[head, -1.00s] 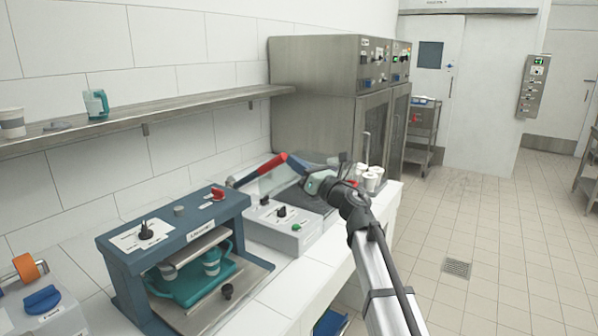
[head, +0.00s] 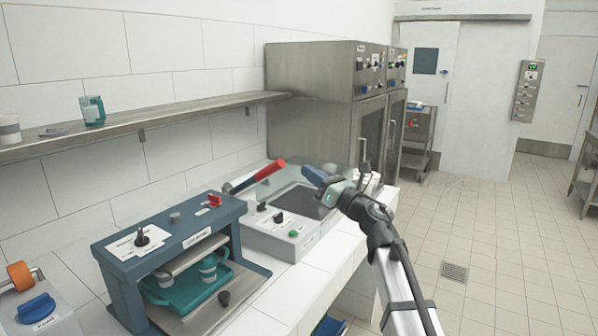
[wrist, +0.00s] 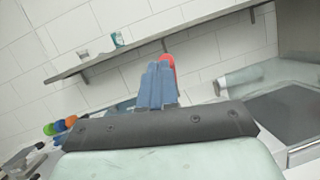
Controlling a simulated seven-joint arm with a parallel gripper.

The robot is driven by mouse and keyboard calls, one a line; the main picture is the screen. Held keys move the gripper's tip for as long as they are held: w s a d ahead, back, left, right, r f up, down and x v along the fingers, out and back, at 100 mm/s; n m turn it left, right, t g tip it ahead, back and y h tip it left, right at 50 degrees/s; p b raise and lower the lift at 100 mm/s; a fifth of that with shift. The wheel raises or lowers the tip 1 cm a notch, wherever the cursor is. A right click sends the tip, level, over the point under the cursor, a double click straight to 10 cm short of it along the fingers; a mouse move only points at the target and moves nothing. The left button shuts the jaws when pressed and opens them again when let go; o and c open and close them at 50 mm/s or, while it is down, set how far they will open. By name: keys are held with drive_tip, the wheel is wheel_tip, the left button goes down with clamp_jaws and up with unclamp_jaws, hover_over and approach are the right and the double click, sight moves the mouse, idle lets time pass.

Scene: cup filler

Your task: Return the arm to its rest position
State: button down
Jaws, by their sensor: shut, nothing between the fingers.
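My gripper (head: 316,176) is above the counter, over the far right part of the grey machine with the glass lid (head: 300,200). Its blue fingers (wrist: 157,86) are together and empty in the wrist view. The red handle (head: 270,169) of that machine is to the left of the fingertips in the head view, apart from them. In the wrist view a red part (wrist: 169,64) shows just behind the fingers. My arm comes in from the lower right.
The blue cup filler (head: 170,250) holds a teal tray (head: 180,297) with cups. White cups (head: 372,184) stand behind my wrist, partly hidden. A shelf (head: 150,117) runs along the wall. A steel cabinet (head: 310,120) stands at the back.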

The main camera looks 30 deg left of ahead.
drive_tip(key=d, duration=0.3)
drive_tip(key=shift+s+d, duration=0.25)
drive_tip(key=shift+m, duration=0.3)
